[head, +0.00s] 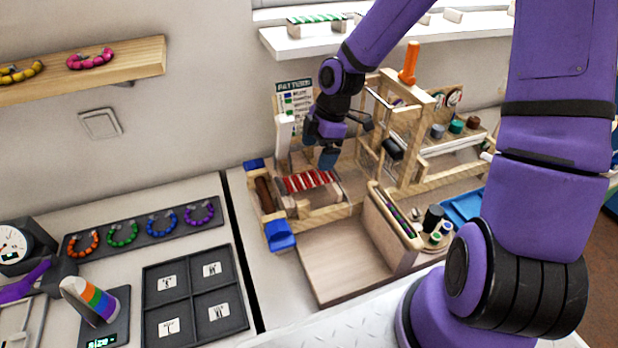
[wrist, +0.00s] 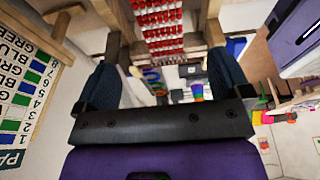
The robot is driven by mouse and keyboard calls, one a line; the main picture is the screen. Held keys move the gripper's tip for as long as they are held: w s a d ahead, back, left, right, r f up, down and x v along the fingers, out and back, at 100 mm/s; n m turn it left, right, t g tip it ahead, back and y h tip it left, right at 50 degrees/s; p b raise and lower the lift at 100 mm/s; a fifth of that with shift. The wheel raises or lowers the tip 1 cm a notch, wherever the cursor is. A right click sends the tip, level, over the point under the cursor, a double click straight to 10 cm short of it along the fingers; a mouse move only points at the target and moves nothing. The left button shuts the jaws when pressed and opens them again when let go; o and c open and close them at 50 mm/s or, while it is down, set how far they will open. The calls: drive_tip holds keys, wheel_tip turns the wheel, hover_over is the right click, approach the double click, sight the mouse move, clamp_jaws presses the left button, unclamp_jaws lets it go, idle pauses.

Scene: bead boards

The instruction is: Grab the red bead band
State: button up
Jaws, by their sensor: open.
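The red bead band (head: 308,181) lies in rows across the wooden bead loom (head: 335,208), near the loom's left end. In the wrist view the red bead band (wrist: 163,28) shows at the top, beyond and between my fingers. My gripper (head: 328,157) is just above the band's right end, by the loom's upright frame. In the wrist view my gripper (wrist: 165,75) has its two dark fingers wide apart with nothing held between them. I cannot tell the exact gap between the fingertips and the beads.
A pattern card (head: 295,103) stands behind the loom. Wooden uprights and an orange handle (head: 409,63) rise right of my gripper. Blue clamps (head: 280,235) sit at the loom's left side. A tray of coloured bead bracelets (head: 143,231) and a dark four-part tray (head: 195,297) lie left.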

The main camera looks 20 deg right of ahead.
sight(309, 178)
drive_tip(key=shift+x, duration=3.55)
drive_tip(key=shift+s, duration=0.1)
drive_tip(key=c, duration=1)
